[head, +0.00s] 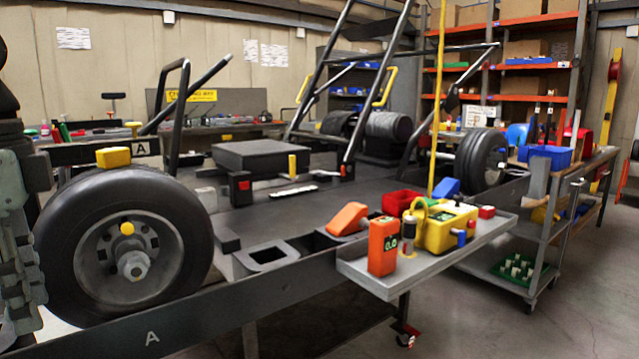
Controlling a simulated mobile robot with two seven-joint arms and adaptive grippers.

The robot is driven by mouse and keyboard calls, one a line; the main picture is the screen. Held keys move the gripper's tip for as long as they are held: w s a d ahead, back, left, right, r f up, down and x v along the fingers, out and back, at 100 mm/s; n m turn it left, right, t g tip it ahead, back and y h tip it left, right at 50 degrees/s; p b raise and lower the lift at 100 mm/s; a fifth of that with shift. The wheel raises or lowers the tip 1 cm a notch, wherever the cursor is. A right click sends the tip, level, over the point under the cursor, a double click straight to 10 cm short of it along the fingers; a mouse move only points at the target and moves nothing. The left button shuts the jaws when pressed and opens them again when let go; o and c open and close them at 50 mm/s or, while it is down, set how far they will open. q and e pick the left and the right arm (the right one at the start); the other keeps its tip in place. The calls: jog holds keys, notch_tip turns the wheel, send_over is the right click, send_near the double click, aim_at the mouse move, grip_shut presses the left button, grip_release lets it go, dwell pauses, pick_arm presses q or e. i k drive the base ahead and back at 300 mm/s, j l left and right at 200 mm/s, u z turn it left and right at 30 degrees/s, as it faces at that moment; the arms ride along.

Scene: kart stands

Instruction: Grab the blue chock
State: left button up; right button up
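A blue wedge-shaped block (447,187), which looks like the blue chock, sits at the back of the grey side tray (349,266), beside a red bin (401,202) and behind a yellow box. Its lower part is hidden by the things in front. My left gripper (20,275) is at the far left edge, partly cut off, in front of the left wheel's edge and far from the blue block. I cannot tell whether its fingers are open or shut. My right gripper is not in view.
A large wheel (85,215) and the kart frame's bars stand left. A cart (537,235) with a blue bin (545,156) stands right. Floor at lower right is clear.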

aim_at(449, 186)
jog(key=i+l, duration=0.25)
jog(key=l, duration=0.25)
jog(key=i+l, duration=0.25)
jog(key=l, duration=0.2)
jog(key=i+l, duration=0.25)
jog(key=l, duration=0.25)
jog(key=i+l, duration=0.25)
jog(key=l, duration=0.25)
jog(key=i+l, duration=0.25)
jog(key=l, duration=0.2)
jog(key=i+l, duration=0.3)
jog(key=l, duration=0.2)
jog(key=i+l, duration=0.25)
jog(key=l, duration=0.25)
jog(key=i+l, duration=0.25)
jog(key=l, duration=0.2)
